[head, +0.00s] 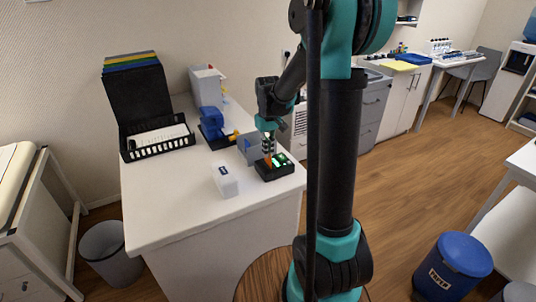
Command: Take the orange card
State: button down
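A small orange piece (267,161), likely the orange card, shows at the left end of a black box (265,173) with green lit parts on its top. The box lies on the white counter near its right edge. My gripper (268,152) points down right above the orange piece, with its tips very close to it or touching it. The picture is too small to tell whether the fingers are open or shut on it. The lower part of the orange piece is hard to make out.
A white box (225,181) stands left of the black box. A blue device (211,124), a grey upright panel (250,148) and a black basket (158,139) are on the counter behind. The counter's front part is clear. A blue bin (452,268) stands on the floor at right.

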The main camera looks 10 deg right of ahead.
jog(key=shift+r, duration=2.25)
jog(key=shift+r, duration=0.1)
jog(key=shift+r, duration=2.4)
